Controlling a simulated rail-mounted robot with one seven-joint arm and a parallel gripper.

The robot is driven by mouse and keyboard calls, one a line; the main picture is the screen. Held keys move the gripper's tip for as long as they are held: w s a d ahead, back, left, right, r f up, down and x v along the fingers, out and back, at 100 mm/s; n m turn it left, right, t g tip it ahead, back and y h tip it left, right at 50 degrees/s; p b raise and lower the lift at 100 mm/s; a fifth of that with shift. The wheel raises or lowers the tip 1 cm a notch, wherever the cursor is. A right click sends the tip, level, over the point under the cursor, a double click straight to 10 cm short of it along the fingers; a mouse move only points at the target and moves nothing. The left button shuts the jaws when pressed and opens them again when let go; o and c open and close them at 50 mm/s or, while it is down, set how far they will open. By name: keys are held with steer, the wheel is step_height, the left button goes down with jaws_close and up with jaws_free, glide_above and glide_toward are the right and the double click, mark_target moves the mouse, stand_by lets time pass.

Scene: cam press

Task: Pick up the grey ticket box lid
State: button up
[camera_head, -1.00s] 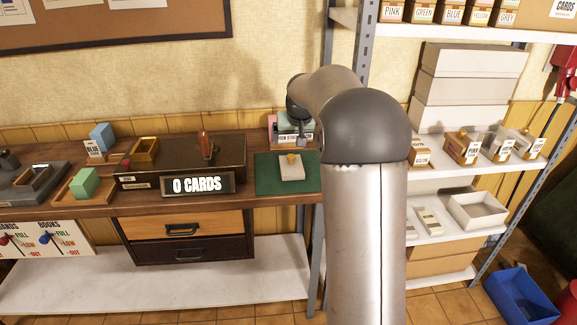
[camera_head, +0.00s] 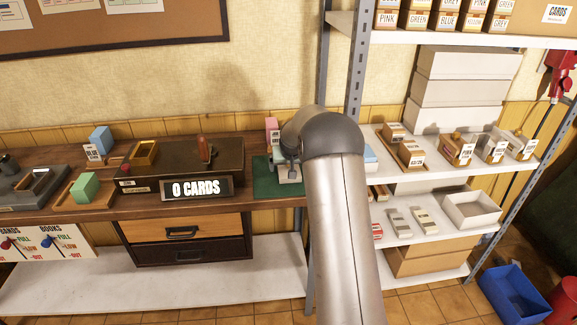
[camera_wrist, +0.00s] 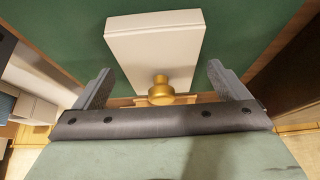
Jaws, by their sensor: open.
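The pale grey ticket box lid (camera_wrist: 155,45) with a brass knob (camera_wrist: 161,92) lies on the green mat (camera_wrist: 60,30) in the wrist view. In the head view the lid is mostly hidden by my gripper (camera_head: 287,168), and part of the green mat (camera_head: 268,187) shows beside it. In the wrist view my gripper (camera_wrist: 161,84) is open, with one finger on each side of the knob and a gap on both sides. Nothing is held. The height of the fingers above the mat is hard to tell.
Left of the mat stands the dark press (camera_head: 215,160) with its "0 CARDS" sign (camera_head: 196,187). A pink item (camera_head: 272,130) stands behind the mat. A metal shelf post (camera_head: 352,90) is close to my arm on the right. Small labelled boxes (camera_head: 457,149) fill the shelf there.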

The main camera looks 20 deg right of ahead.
steer(key=shift+w+f, duration=0.15)
steer(key=shift+f, duration=0.2)
steer(key=c, duration=1.1)
steer(key=shift+o, duration=0.2)
steer(key=shift+r, duration=0.15)
